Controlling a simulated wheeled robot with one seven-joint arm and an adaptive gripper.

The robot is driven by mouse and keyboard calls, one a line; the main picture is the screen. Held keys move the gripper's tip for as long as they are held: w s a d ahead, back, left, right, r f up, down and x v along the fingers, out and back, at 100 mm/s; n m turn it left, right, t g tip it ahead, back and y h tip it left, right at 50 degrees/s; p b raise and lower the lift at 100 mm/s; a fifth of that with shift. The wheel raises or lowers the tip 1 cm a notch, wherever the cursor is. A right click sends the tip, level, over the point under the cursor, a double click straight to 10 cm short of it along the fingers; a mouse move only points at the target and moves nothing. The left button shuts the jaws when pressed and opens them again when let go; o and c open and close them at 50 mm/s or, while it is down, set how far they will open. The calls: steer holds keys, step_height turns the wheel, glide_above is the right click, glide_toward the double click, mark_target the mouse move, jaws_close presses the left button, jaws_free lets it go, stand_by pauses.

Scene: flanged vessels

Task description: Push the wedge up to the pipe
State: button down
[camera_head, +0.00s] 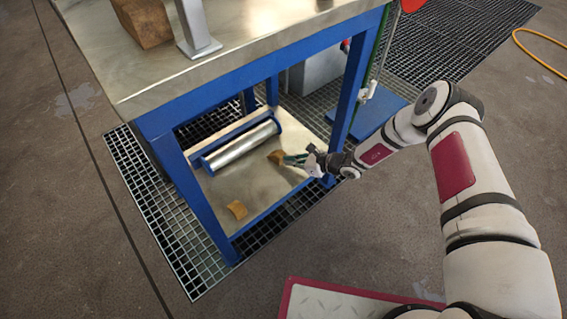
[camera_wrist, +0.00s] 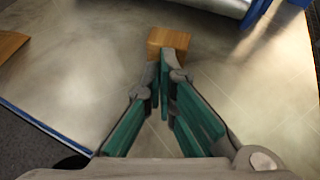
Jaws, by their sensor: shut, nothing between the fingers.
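The pipe (camera_head: 240,144) is a shiny metal cylinder lying on the lower shelf of the blue-framed table. It also shows at the top of the wrist view (camera_wrist: 222,5). A brown wooden wedge (camera_head: 276,157) sits on the shelf just in front of the pipe's right part, with a gap between them in the wrist view (camera_wrist: 168,40). My gripper (camera_head: 290,160) is shut and empty, its green-padded fingers (camera_wrist: 165,55) pointing at the wedge's near side. The fingertips are at or very close to the wedge; contact is hard to tell.
A second wooden wedge (camera_head: 236,209) lies nearer the shelf's front left, also in the wrist view (camera_wrist: 10,44). Blue table legs (camera_head: 347,105) and the tabletop (camera_head: 250,35) frame the shelf opening. Bare shelf (camera_head: 213,185) lies between the second wedge and the pipe.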

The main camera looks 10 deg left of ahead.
mark_target(278, 151)
steer(key=shift+w+a+b, duration=0.6)
steer(key=shift+w+a, duration=0.05)
steer(key=shift+a, duration=0.2)
steer(key=shift+w+a, duration=0.75)
steer(key=shift+a, duration=0.2)
steer(key=shift+w+a, duration=0.75)
steer(key=shift+a, duration=0.2)
stand_by(0.6)
steer(key=shift+s+d+p, duration=1.05)
steer(key=shift+s+d, duration=0.05)
steer(key=shift+d, duration=0.3)
steer(key=shift+s+d+p, duration=1.05)
steer(key=shift+s+d, duration=0.05)
steer(key=shift+d, duration=0.3)
steer(key=v, duration=1.2)
